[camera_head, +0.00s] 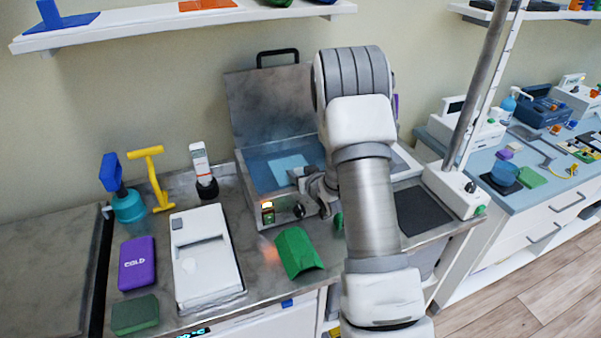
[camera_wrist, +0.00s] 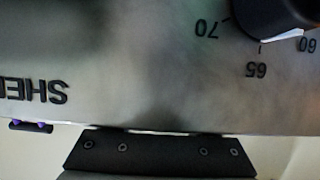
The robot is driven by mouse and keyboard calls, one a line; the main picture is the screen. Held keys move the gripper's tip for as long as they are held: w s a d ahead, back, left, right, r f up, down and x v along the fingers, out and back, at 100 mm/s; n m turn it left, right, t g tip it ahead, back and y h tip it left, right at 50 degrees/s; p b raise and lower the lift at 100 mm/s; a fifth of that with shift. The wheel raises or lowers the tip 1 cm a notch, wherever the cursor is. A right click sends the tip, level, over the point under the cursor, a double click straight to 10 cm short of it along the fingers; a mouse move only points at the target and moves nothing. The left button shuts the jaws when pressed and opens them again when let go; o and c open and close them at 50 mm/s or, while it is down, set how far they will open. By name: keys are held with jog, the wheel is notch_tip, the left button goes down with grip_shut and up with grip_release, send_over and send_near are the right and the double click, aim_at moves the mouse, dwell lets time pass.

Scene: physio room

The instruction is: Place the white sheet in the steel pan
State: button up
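The steel pan (camera_head: 249,177) is an open basin with bluish water and a raised lid behind it. A flat pale sheet (camera_head: 287,165), probably the white sheet tinted by the water, shows inside the pan; whether it floats or lies on the bottom I cannot tell. My gripper (camera_head: 304,178) is at the pan's right front, close to the rim and partly hidden by my arm. Its fingers are too small to read, and I cannot tell whether it touches the sheet. The wrist view shows the pan's metal front panel (camera_wrist: 130,70) with a numbered dial (camera_wrist: 270,15) close up.
A green curved piece (camera_head: 297,252) lies in front of the pan. Left are a white device (camera_head: 205,258), a purple cold pack (camera_head: 137,264), a green block (camera_head: 135,314) and a teal bottle (camera_head: 128,205). A steel pole (camera_head: 478,85) stands right. A shelf (camera_head: 150,18) hangs above.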

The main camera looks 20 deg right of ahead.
jog(key=shift+o, duration=0.4)
jog(key=shift+r+p, duration=0.5)
jog(key=shift+p, duration=0.05)
jog(key=b+v, duration=0.1)
jog(key=v, duration=1.1)
jog(key=s+a+r+g+h, duration=0.1)
jog(key=s+a+r+g, duration=0.15)
jog(key=r, duration=0.35)
jog(key=s+a+r+g+h, duration=0.1)
jog(key=s+r, duration=0.2)
jog(key=r, duration=0.2)
jog(key=s+a+r+g, duration=0.1)
jog(key=s+a+r, duration=0.1)
jog(key=s, duration=0.4)
jog(key=s+a+r+g+y, duration=0.1)
jog(key=s+a+r+g, duration=0.1)
jog(key=s+a, duration=0.2)
jog(key=s+a+r+g+y, duration=0.1)
jog(key=s+a+r, duration=0.1)
jog(key=s, duration=0.8)
jog(key=shift+a+r, duration=0.3)
jog(key=shift+a, duration=0.6)
